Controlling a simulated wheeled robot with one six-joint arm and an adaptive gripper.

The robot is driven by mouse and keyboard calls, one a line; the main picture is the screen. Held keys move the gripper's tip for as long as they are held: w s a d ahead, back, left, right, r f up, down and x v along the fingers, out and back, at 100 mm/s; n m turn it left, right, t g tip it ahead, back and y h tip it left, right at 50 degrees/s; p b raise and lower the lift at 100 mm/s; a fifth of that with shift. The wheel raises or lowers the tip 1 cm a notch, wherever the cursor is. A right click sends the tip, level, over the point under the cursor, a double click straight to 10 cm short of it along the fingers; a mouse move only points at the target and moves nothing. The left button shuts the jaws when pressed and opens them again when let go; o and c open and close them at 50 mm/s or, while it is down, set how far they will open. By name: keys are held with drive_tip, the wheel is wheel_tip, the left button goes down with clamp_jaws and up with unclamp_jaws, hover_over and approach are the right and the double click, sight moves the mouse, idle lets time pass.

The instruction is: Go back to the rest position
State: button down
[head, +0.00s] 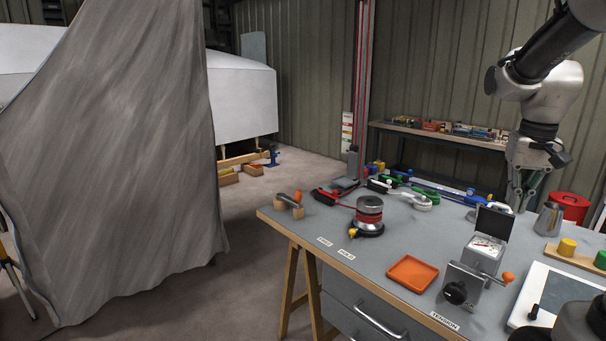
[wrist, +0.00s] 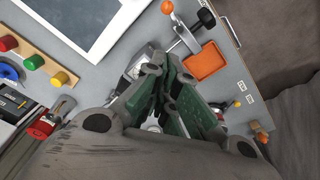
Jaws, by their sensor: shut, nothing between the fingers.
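My gripper (head: 519,203) hangs at the right of the head view, fingers pointing down, over the far right part of the grey workbench (head: 330,238). In the wrist view my gripper (wrist: 163,84) has its green-padded fingers together, with nothing held between them. Below its tips in that view lies the bench top with the tension device. In the head view the tension device (head: 467,290), with its dial box and orange knob, stands nearer the front than my gripper.
An orange tray (head: 413,273), a red-banded winch (head: 369,214), a metal jug (head: 549,219), a peg board (head: 575,259) and a white-framed panel (head: 563,299) crowd the bench. A grey curtain (head: 125,150) hangs at left. Floor between curtain and bench is clear.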

drive_tip(key=s+a+n+t, duration=0.1)
drive_tip(key=s+a, duration=0.4)
drive_tip(key=s, duration=0.2)
drive_tip(key=s+a+r+n+t, duration=0.1)
drive_tip(key=s+a, duration=0.3)
drive_tip(key=s, duration=0.4)
drive_tip(key=shift+s+a+n+t, duration=0.3)
drive_tip(key=shift+a+n+t, duration=0.05)
drive_tip(key=shift+n+t, duration=0.4)
drive_tip(key=shift+r, duration=0.1)
